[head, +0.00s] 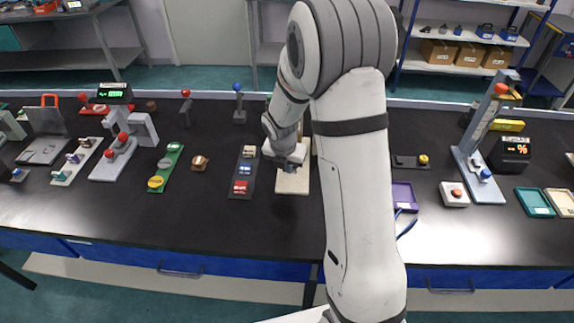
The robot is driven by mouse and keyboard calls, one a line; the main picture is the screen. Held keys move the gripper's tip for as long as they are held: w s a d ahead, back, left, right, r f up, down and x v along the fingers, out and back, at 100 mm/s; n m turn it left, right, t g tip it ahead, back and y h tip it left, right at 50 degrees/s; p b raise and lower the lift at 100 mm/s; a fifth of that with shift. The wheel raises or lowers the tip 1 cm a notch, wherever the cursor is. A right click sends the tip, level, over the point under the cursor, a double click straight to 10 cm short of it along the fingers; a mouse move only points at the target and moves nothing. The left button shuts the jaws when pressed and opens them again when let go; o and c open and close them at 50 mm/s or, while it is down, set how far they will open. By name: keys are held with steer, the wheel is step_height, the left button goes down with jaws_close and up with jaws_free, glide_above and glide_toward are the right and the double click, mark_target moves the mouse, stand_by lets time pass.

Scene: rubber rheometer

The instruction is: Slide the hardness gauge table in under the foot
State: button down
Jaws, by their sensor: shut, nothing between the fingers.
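A cream base plate (293,183) lies near the middle of the bench, mostly behind my arm. It may belong to the hardness gauge, but I cannot tell. No gauge foot or sliding table can be made out there. My gripper (289,168) is shut and empty, low over the plate's upper part. Whether it touches anything is too small to tell. My arm hides what stands behind and to the right of it.
Left of the plate lies a dark board (243,172) with blue and red pieces, then a green strip (167,166). A grey device with red knobs (125,145) stands further left. The front bench strip is clear.

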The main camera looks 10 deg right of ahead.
steer(key=shift+s+a, duration=0.75)
steer(key=shift+s, duration=0.25)
steer(key=s+v, duration=0.1)
steer(key=v, duration=0.9)
steer(key=s+d+r+m, duration=0.1)
steer(key=s+r+m, duration=0.3)
steer(key=s+m, duration=0.6)
steer(key=s+d+r+m+y, duration=0.1)
steer(key=s+r+m, duration=0.4)
steer(key=s+m, duration=0.6)
steer(key=shift+s+r+m+t, duration=0.3)
steer(key=shift+m+t, duration=0.1)
steer(key=shift+m, duration=3.8)
steer(key=shift+d, duration=0.1)
